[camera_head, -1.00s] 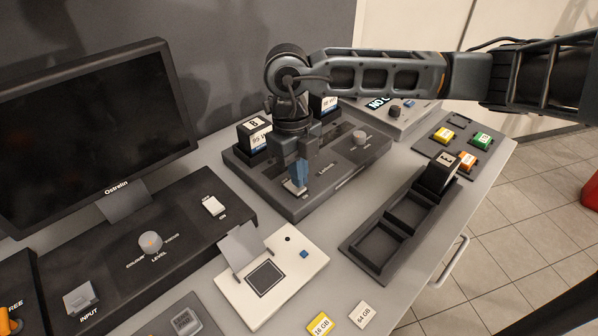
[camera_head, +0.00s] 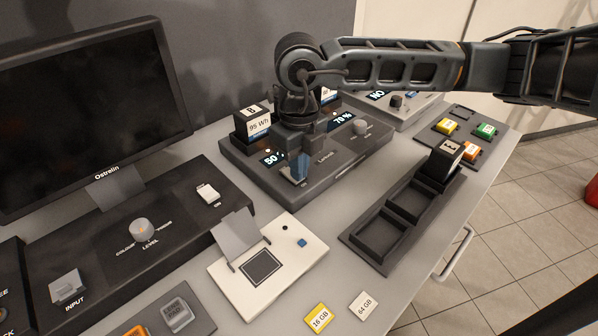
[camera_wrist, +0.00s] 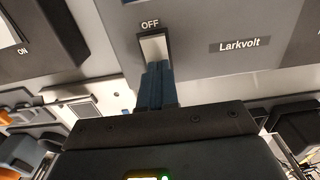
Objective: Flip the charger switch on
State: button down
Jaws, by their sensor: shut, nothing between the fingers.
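The dark grey Larkvolt charger (camera_head: 345,170) stands on the bench at the centre of the head view. Its two small displays are lit, the left one (camera_head: 270,159) showing 50 and the right one (camera_head: 342,120) showing 70 %. The white charger switch (camera_wrist: 153,48) shows in the wrist view with the OFF label above it. My gripper (camera_head: 299,172) is shut and empty, pointing down at the switch. In the wrist view its blue fingertips (camera_wrist: 155,78) cover the switch's lower end; I cannot tell whether they touch.
A battery marked B (camera_head: 257,121) stands in the charger's left bay; another is partly hidden behind my wrist. A monitor (camera_head: 85,110) and black console (camera_head: 100,255) stand left. A white card device (camera_head: 285,275) and dark battery tray (camera_head: 395,215) lie in front.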

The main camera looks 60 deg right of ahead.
jog(key=shift+f, duration=0.45)
jog(key=shift+w, duration=0.1)
jog(key=shift+w+d+r+b, duration=0.1)
jog(key=shift+w+d+b, duration=0.15)
jog(key=shift+w, duration=0.3)
jog(key=shift+r, duration=0.1)
jog(key=shift+w, duration=0.1)
